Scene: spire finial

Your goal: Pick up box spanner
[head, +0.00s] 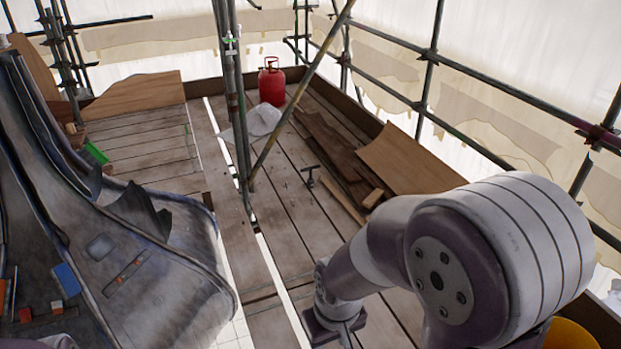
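A dark T-shaped tool (310,179) stands out on the wooden planks near the middle of the head view. It may be the box spanner, but it is too small to be sure. My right arm comes in from the lower right. Its gripper (334,326) points down, low in the middle of the view, well nearer to me than the tool and apart from it. Whether its fingers are open or shut is not clear. My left gripper is not in view.
Scaffold poles (236,100) rise just left of the tool. Boards (345,160) lie to its right. A red gas cylinder (271,84) and a pale cloth (252,123) are behind. A grey metal-clad spire (150,270) fills the left. A yellow bucket (570,336) is lower right.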

